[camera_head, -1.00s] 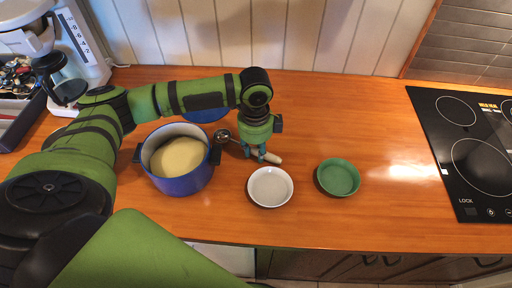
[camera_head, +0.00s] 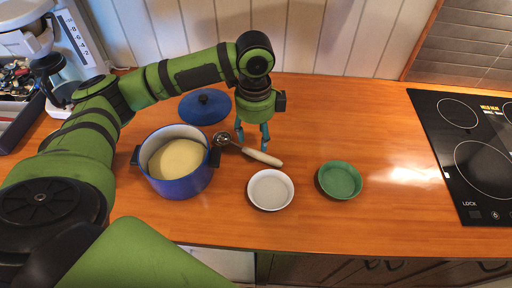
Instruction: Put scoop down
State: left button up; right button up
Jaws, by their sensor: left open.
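The scoop (camera_head: 262,156) lies on the wooden counter between the blue pot and the white bowl. It has a metal head at its left end, near the pot, and a pale handle pointing right. My left gripper (camera_head: 252,146) is open with its fingers pointing down, above and just behind the scoop, holding nothing. My right gripper is not in view.
The blue pot (camera_head: 181,188) with pale yellow contents stands left of the scoop. Its blue lid (camera_head: 205,107) lies behind it. A white bowl (camera_head: 270,189) and a green bowl (camera_head: 340,180) stand to the right. A black cooktop (camera_head: 472,150) is at the far right. Free counter lies between.

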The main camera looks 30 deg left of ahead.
pick_arm(q)
notch_tip(320, 180, up, 5)
jog(key=shift+f, duration=0.2)
jog(key=shift+r, duration=0.1)
dwell(0.4)
